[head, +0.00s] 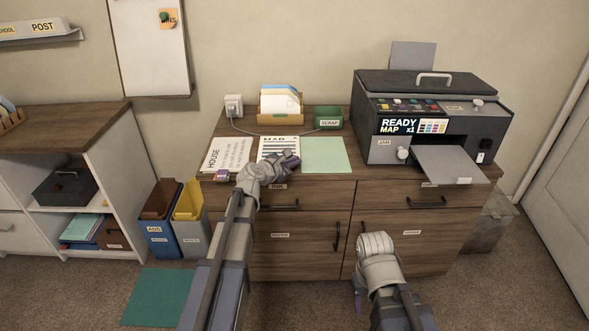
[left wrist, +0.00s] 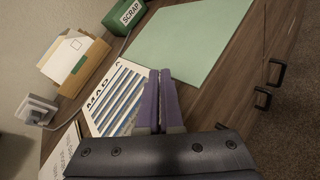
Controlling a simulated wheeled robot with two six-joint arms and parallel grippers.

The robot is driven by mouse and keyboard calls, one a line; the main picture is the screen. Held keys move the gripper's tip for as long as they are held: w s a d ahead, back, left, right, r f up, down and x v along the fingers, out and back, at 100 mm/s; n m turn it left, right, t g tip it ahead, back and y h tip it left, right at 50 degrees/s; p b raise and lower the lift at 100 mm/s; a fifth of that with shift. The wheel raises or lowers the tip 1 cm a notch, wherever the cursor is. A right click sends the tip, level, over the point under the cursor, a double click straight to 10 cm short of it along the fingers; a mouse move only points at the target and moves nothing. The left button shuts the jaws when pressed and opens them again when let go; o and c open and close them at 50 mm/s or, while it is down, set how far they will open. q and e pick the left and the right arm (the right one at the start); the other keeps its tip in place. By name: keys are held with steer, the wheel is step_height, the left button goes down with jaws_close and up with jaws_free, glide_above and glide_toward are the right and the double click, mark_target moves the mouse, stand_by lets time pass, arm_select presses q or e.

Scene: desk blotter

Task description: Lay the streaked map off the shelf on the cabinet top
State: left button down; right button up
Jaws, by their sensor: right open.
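The streaked map (head: 278,146), a white sheet with the heading MAP and dark and blue stripes, lies flat on the wooden cabinet top (head: 340,180). It also shows in the left wrist view (left wrist: 112,100). My left gripper (head: 290,160) is over the map's near right part and hides some of it. Its purple fingers (left wrist: 160,95) are together in the left wrist view, with no sheet visible between them. I cannot tell whether they touch the map. My right gripper (head: 360,288) is open, low in front of the cabinet, away from the map.
A HOUSE sheet (head: 226,154) lies left of the map and a pale green sheet (head: 323,155) right of it. Behind stand a card holder (head: 281,116) and a green SCRAP box (head: 328,119). The printer (head: 430,105) fills the right side; its output tray (head: 450,164) is bare.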

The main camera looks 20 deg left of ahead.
arm_select(q)
steer(key=shift+f, duration=0.15)
steer(key=shift+f, duration=0.15)
steer(key=c, duration=1.4)
jaws_free()
steer(key=shift+o, duration=0.2)
steer(key=shift+r, duration=0.35)
steer(key=p+v, duration=0.4)
steer(key=v, duration=0.8)
steer(key=shift+f, duration=0.1)
